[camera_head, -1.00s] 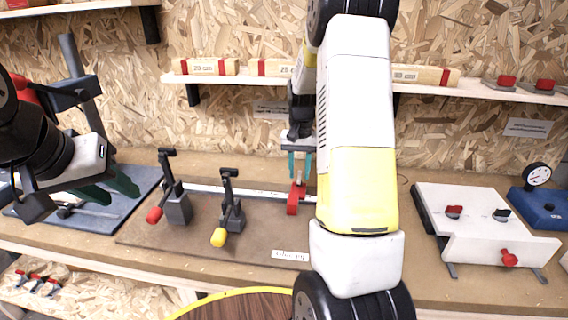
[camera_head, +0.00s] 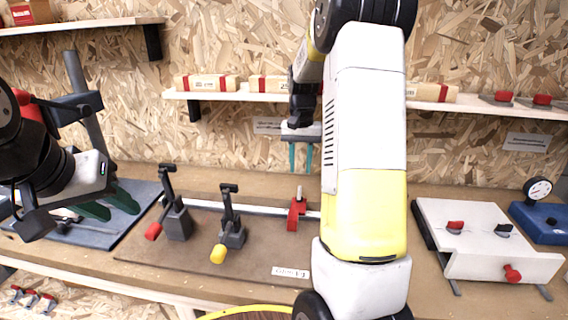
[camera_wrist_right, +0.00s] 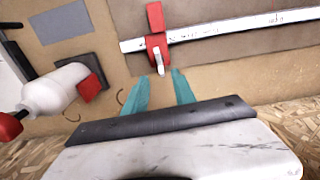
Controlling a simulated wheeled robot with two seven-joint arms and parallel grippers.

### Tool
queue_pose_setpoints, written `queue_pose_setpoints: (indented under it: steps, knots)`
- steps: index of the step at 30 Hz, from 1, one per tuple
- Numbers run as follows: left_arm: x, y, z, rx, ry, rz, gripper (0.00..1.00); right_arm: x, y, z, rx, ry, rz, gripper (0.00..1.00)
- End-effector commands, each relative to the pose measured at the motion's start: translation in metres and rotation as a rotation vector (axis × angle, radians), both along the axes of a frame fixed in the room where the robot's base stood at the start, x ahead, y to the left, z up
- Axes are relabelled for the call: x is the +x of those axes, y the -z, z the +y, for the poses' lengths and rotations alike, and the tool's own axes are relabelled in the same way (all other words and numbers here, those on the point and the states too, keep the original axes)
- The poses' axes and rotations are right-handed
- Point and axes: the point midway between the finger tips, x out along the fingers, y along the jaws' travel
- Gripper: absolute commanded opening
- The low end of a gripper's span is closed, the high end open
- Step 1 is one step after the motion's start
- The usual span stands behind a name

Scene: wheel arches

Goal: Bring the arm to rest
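My right gripper (camera_head: 301,157) hangs above and behind the red stop (camera_head: 297,213) on the metal rail. Its two teal fingers are apart with nothing between them. In the right wrist view the empty fingers (camera_wrist_right: 163,90) point toward the red stop (camera_wrist_right: 156,38), apart from it. My right arm (camera_head: 365,150) crosses the middle of the head view and hides part of the bench. My left gripper (camera_head: 107,205) has dark green fingers, spread and empty, over the blue-grey mat (camera_head: 70,235) at left.
A white fixture (camera_head: 480,240) and a blue dial-gauge base (camera_head: 545,222) stand at right. A shelf (camera_head: 245,97) with wooden blocks runs behind.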

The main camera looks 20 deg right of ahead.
Motion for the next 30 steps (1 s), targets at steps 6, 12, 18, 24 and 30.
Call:
queue_pose_setpoints:
  steps: [6, 12, 18, 24, 30]
  knots:
    - [0.0, 0.0, 0.0, 0.0, 0.0, 0.0, 0.36, -0.001, -0.002, 0.001, 0.002, -0.003, -0.004, 0.32]
    - [0.0, 0.0, 0.0, 0.0, 0.0, 0.0, 0.36, -0.026, -0.037, 0.02, 0.031, -0.053, -0.079, 0.32]
    - [0.0, 0.0, 0.0, 0.0, 0.0, 0.0, 0.36, -0.08, -0.085, 0.056, 0.07, -0.159, -0.215, 0.32]
    - [0.0, 0.0, 0.0, 0.0, 0.0, 0.0, 0.36, -0.14, -0.114, 0.088, 0.088, -0.27, -0.35, 0.32]
    - [0.0, 0.0, 0.0, 0.0, 0.0, 0.0, 0.36, -0.199, -0.123, 0.114, 0.085, -0.376, -0.476, 0.32]
